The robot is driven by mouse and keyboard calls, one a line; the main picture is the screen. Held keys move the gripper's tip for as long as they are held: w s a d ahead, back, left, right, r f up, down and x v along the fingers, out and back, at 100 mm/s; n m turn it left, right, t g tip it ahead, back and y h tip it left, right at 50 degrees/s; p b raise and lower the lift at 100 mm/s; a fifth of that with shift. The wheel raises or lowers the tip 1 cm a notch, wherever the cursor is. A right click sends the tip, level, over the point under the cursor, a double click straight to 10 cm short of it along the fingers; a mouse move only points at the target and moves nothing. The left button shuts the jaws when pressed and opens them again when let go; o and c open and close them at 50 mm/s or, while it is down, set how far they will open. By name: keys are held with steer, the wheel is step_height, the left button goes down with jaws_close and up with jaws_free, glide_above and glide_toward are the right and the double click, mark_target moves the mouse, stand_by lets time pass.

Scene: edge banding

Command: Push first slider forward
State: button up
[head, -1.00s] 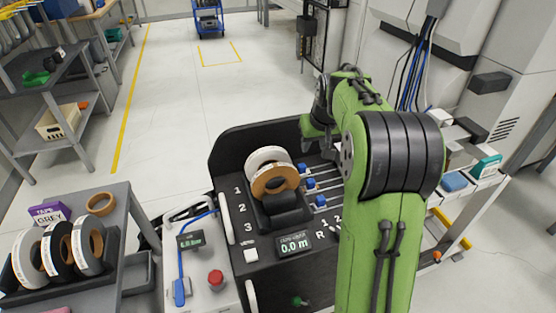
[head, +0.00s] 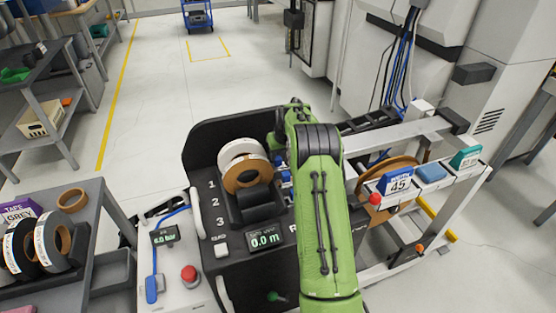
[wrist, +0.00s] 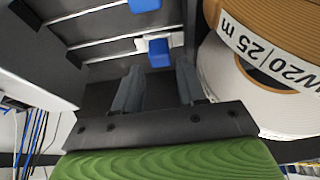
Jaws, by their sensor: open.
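In the wrist view, a blue slider knob (wrist: 160,53) sits on a light rail just beyond the fingertips of my gripper (wrist: 158,76). The gripper is open and empty, with its two grey fingers spread apart. The knob is in line with the gap; contact cannot be told. A second blue knob (wrist: 145,5) shows at the top edge on another rail. In the head view, blue knobs (head: 285,176) show partly between the tape rolls and my green arm, which hides most of the rails and the gripper's fingers.
A brown tape roll (head: 247,173) and a white tape roll (head: 241,149) stand left of the sliders, close to the right finger in the wrist view. A black panel wall (head: 200,140) rises behind. A red button (head: 189,273) is at front left.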

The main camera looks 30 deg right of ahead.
mark_target(278, 158)
steer(key=x, duration=0.4)
steer(key=shift+f, duration=0.15)
jaws_close()
